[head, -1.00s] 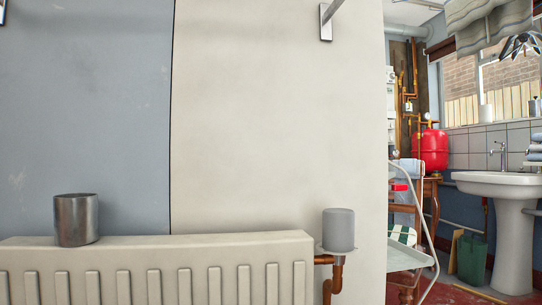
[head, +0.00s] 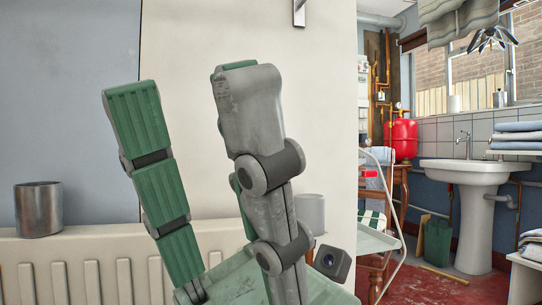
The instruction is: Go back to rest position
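My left gripper (head: 188,88) rises from the bottom middle of the head view. Its green-padded finger and grey finger point upward and stand well apart, so it is open. Nothing shows between the fingers; the wall and radiator are seen through the gap. A little green of another finger shows behind the grey one. My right gripper is not in view. No rotary ironer is recognisable here.
A metal cup (head: 38,210) stands on the radiator at left.

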